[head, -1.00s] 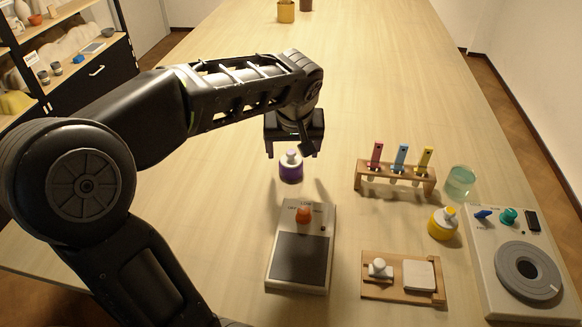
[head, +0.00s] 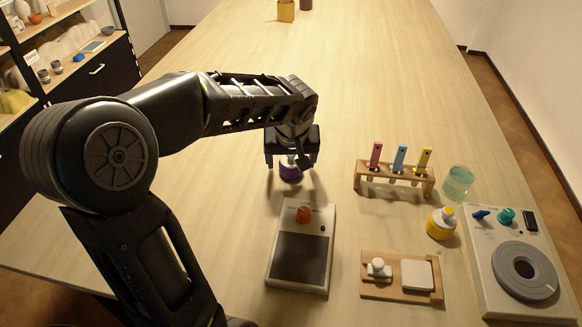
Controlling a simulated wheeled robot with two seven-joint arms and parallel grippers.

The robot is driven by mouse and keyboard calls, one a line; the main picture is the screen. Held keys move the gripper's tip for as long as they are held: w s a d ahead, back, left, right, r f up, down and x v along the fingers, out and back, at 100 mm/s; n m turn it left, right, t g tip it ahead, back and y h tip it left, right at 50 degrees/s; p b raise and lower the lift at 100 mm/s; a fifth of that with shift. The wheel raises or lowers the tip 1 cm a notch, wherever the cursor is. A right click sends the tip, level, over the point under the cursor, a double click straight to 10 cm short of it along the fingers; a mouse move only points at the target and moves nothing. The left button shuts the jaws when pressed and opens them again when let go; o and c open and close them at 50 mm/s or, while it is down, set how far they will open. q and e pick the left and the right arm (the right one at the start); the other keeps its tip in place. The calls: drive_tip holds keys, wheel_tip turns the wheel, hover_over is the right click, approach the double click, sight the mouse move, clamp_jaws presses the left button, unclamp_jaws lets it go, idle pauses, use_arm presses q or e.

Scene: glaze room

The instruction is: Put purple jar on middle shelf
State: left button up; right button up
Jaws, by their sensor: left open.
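The purple jar (head: 290,173) with a white top stands on the table, behind the grey device. My left gripper (head: 291,165) is open and lowered over the jar from behind, with its fingers on either side of the jar's upper part. The gripper hides part of the jar's top, and I cannot tell whether the fingers touch it. The shelf unit (head: 62,72) stands at the upper left with pots and other pieces on its levels; it is partly cut off by the frame. My right gripper does not show.
To the right are a rack with coloured tubes (head: 394,180), a teal glass (head: 459,181), a yellow jar (head: 440,224), a wooden board (head: 376,291) and a dial device (head: 480,262).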

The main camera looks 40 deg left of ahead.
use_arm(q)
drive_tip(key=shift+c, duration=0.3)
clamp_jaws()
idle(0.5)
